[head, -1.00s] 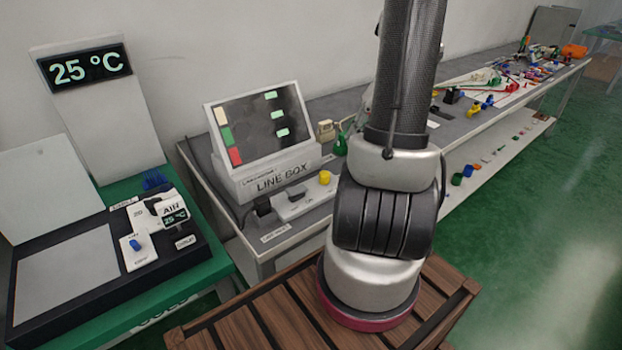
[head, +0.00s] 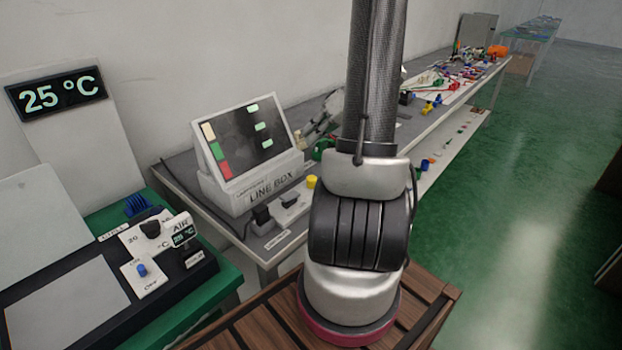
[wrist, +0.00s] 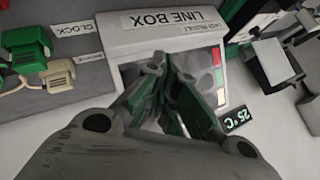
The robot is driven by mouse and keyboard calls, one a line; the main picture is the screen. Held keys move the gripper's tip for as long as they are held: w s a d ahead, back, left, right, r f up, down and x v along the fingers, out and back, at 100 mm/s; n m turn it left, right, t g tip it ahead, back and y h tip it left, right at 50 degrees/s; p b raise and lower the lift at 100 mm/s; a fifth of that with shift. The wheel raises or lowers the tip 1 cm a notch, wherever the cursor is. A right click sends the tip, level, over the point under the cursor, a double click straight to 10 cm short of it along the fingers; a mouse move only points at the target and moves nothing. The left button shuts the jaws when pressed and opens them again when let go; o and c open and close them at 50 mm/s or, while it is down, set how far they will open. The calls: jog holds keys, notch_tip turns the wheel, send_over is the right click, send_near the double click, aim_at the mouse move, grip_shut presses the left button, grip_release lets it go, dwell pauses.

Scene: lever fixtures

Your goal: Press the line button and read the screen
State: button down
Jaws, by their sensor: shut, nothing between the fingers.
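The line box (head: 250,190) stands on the grey bench with a tilted dark screen (head: 243,140). The screen shows white, green and red blocks at its left and several pale green bars. A yellow button (head: 312,182) sits in front of the box, beside a black lever (head: 289,200) on a white base. In the wrist view the line box (wrist: 165,32) appears upside down. My gripper (wrist: 165,78) is shut and empty, covering much of the screen there. In the head view my arm hides part of the bench, and I cannot make out the fingertips clearly.
A large display (head: 58,94) reads 25 °C. A CLOCK label (wrist: 74,28) and plugs show in the wrist view. Green floor at right is open.

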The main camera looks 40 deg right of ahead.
aim_at(312, 175)
dwell(0.4)
jog(key=shift+f, duration=4.45)
jog(key=shift+f, duration=0.15)
jog(key=shift+f, duration=0.25)
jog(key=shift+f, duration=0.6)
jog(key=shift+r, duration=1.05)
